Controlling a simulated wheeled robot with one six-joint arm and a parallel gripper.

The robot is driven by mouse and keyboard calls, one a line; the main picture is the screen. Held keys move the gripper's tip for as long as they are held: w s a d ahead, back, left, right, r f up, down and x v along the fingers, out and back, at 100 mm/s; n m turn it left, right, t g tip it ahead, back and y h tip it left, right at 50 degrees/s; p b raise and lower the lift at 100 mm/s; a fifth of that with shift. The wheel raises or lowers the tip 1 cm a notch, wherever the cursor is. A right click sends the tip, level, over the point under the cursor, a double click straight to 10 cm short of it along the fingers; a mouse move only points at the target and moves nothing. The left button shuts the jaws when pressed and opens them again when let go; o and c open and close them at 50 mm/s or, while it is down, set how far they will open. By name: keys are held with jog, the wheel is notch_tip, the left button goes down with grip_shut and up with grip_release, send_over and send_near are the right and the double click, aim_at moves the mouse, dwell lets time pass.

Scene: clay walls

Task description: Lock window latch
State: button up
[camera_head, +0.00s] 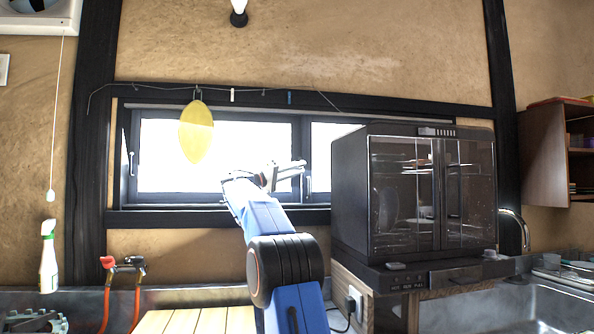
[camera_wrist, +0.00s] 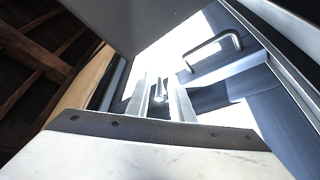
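The window (camera_head: 215,155) has dark frames and bright panes. A small upright handle or latch (camera_head: 307,184) sits on its middle frame, just below and right of my gripper (camera_head: 302,167). In the wrist view my gripper (camera_wrist: 161,98) has its two fingers apart, with a small metal piece (camera_wrist: 160,92) showing in the gap. I cannot tell whether that piece is the latch or touches a finger. Another handle (camera_head: 131,164) is on the window's left side.
A black glass-doored cabinet (camera_head: 415,190) stands close right of my gripper and covers part of the window. A yellow oval (camera_head: 196,132) hangs before the left pane.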

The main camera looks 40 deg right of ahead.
grip_shut()
jog(key=shift+r, duration=0.15)
jog(key=shift+s+a+r+n+t+y, duration=0.1)
jog(key=shift+r+n+t+y, duration=0.35)
jog(key=shift+n, duration=0.9)
jog(key=shift+s+d+r+n+t+y, duration=0.15)
jog(key=shift+r+n+t, duration=0.5)
jog(key=shift+n, duration=0.65)
jog(key=shift+w+a+r+n+t+y, duration=0.15)
jog(key=shift+r+n+t+y, duration=0.15)
jog(key=shift+r+n, duration=0.75)
jog(key=shift+f+n, duration=0.25)
jog(key=shift+n, duration=0.15)
jog(key=shift+o, duration=1.5)
grip_release()
